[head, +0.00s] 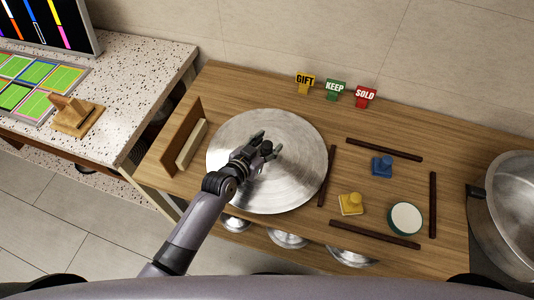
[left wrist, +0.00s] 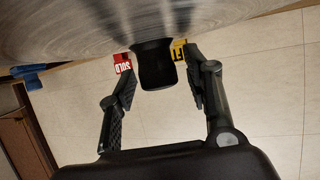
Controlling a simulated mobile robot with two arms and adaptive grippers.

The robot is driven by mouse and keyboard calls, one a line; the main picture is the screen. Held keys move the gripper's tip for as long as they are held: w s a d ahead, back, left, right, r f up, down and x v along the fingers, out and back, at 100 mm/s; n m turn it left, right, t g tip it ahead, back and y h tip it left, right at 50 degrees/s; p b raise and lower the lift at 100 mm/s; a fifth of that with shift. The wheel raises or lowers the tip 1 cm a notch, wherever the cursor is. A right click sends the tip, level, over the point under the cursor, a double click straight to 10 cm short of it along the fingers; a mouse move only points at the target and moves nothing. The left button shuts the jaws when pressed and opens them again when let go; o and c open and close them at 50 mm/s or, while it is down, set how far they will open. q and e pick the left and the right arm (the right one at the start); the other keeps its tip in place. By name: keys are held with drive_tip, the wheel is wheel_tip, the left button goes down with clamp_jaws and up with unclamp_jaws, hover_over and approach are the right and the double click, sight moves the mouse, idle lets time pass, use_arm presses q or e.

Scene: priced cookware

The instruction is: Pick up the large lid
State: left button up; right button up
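The large lid (head: 300,130) is a round, brushed-metal disc lying on the wooden table. My left gripper (head: 267,146) is over its middle, with the arm reaching in from the lower left. In the left wrist view the lid's metal surface (left wrist: 70,25) fills the top, and its black knob (left wrist: 155,68) sticks out between my two spread fingers. There is a visible gap between the knob and each finger. In the head view the gripper mostly hides the knob. My right gripper is not in view.
Signs GIFT (head: 305,82), KEEP (head: 335,89) and SOLD (head: 366,96) stand behind the lid. Dark wooden strips (head: 384,149) surround a blue stamp (head: 381,166), a yellow stamp (head: 351,204) and a green-rimmed disc (head: 405,218). A metal pot (head: 512,205) stands right.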

use_arm(q)
clamp_jaws()
idle(0.3)
idle(0.5)
